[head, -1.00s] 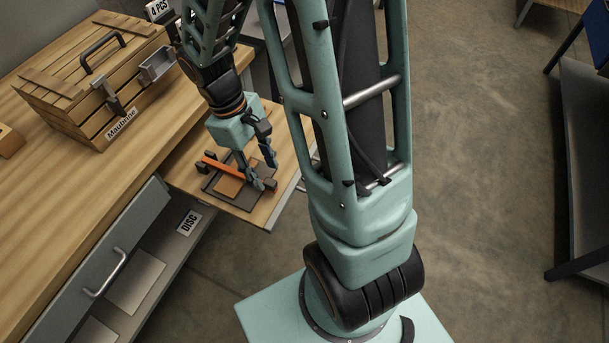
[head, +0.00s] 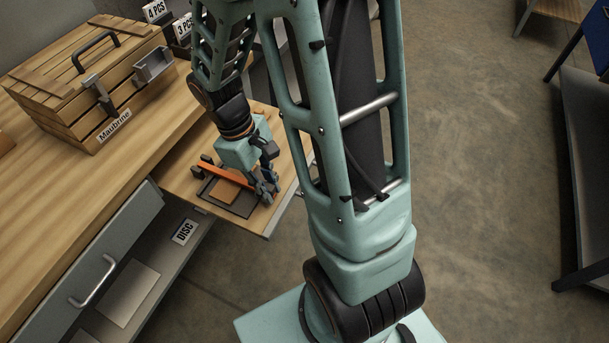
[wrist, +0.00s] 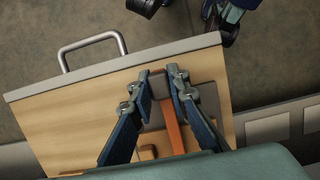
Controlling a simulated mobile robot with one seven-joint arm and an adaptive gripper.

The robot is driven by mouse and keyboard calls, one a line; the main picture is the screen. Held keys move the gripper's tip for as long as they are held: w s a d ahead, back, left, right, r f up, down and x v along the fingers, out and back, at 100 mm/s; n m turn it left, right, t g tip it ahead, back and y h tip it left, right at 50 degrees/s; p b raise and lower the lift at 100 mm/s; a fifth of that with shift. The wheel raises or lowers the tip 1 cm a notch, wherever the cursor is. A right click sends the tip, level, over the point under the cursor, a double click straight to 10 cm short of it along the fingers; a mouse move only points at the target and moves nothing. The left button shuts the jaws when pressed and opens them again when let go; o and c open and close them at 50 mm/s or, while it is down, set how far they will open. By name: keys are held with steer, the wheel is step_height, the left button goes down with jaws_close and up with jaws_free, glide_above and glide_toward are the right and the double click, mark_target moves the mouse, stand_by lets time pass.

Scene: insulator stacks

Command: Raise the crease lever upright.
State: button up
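The crease lever is an orange bar (head: 226,173) lying low across a dark-framed fixture (head: 238,208) on the pulled-out wooden surface in the head view. The wrist view shows the orange bar (wrist: 173,127) running to a dark grip (wrist: 157,87) at its end. My gripper (head: 268,190) is at that end of the lever. In the wrist view my gripper (wrist: 159,78) has its two fingertips close on either side of the dark grip, seemingly touching it.
The wooden pull-out (head: 185,175) has a grey front edge and, in the wrist view, a metal handle (wrist: 92,46). A wooden crate (head: 90,80) labelled Maubrine stands on the workbench to the left. A grey drawer (head: 105,265) sits below. Open floor (head: 480,180) lies to the right.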

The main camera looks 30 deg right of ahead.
steer(key=shift+p+v, duration=1.2)
steer(key=shift+v, duration=0.25)
steer(key=shift+p+v, duration=1.05)
steer(key=shift+v, duration=0.2)
steer(key=shift+w+r, duration=0.1)
steer(key=shift+w+a+r+p, duration=0.2)
steer(key=shift+r+p, duration=0.3)
steer(key=shift+p, duration=0.05)
steer(key=shift+w+a+r+p, duration=0.2)
steer(key=shift+w+r+p, duration=0.05)
steer(key=shift+r+p, duration=0.3)
